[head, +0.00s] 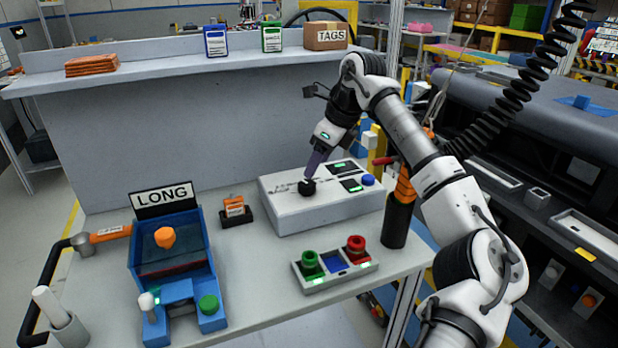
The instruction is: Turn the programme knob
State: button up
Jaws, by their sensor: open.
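The programme knob (307,187) is a small black knob on the sloped top of a light grey control box (318,213) at the middle of the bench. My gripper (313,172) points down at the knob from above and slightly right, with its purple-tinted fingertips right over or at it. The gripper is open. I cannot tell whether the fingers are around the knob or just above it, and the knob's pointer is too small to read. The box also carries dark panels with green lights and a blue button (368,180).
A black bottle-shaped holder with an orange-handled tool (397,218) stands right of the box, close to my arm. A tray with green and red knobs (335,266) lies in front. A blue "LONG" fixture (170,262) and small orange block (235,208) are left. A shelf runs behind.

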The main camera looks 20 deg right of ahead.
aim_at(307, 183)
jog(key=x, duration=0.6)
jog(key=shift+a+f, duration=0.1)
jog(key=shift+a, duration=0.05)
jog(key=shift+c, duration=0.2)
jog(key=c, duration=0.9)
